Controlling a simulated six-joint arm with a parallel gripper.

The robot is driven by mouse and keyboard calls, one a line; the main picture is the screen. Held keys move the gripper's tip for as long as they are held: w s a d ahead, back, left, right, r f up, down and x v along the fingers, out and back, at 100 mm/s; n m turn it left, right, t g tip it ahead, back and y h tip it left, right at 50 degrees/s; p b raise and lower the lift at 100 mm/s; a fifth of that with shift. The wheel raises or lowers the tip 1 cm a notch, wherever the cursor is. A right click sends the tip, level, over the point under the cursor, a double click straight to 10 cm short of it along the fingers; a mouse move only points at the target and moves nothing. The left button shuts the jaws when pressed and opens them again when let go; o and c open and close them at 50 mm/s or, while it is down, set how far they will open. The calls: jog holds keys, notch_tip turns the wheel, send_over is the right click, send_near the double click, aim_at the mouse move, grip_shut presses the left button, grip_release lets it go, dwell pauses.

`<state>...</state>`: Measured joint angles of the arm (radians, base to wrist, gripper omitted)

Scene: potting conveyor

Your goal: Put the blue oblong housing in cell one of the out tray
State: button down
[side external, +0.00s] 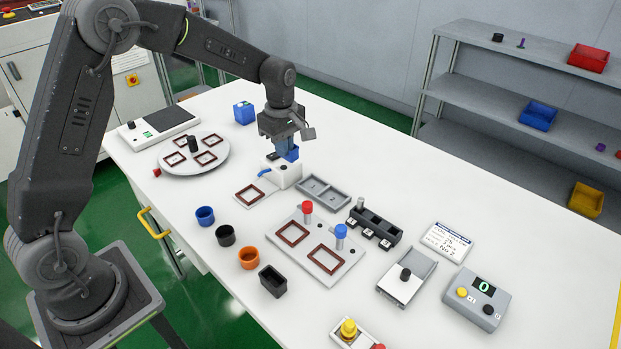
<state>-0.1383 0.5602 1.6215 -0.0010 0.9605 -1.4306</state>
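The blue oblong housing (292,154) is at my gripper's fingertips, by the top of a small white station (286,174). My gripper (283,151) points down there and partly hides the housing. Whether the fingers are closed on it, and whether it touches the station, I cannot tell. A grey tray with two empty compartments (323,194) lies just right of the station; it may be the out tray, but no label or cell number is readable.
Blue (205,216), black (225,236) and orange (248,258) round cups and a black oblong housing (272,281) stand in front. A plate with red and blue knobs (318,245) lies right of them. A round turntable (193,155) and blue box (244,113) are left.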

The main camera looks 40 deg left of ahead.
send_over(310, 190)
notch_tip(310, 190, down, 4)
jog(key=shift+w+a+r, duration=0.1)
jog(key=shift+f, duration=2)
jog(key=shift+f, duration=0.1)
jog(key=shift+f, duration=0.1)
jog(key=c, duration=1.4)
grip_release()
jog(key=shift+o, duration=0.2)
notch_tip(310, 190, up, 13)
jog(key=shift+f, duration=0.2)
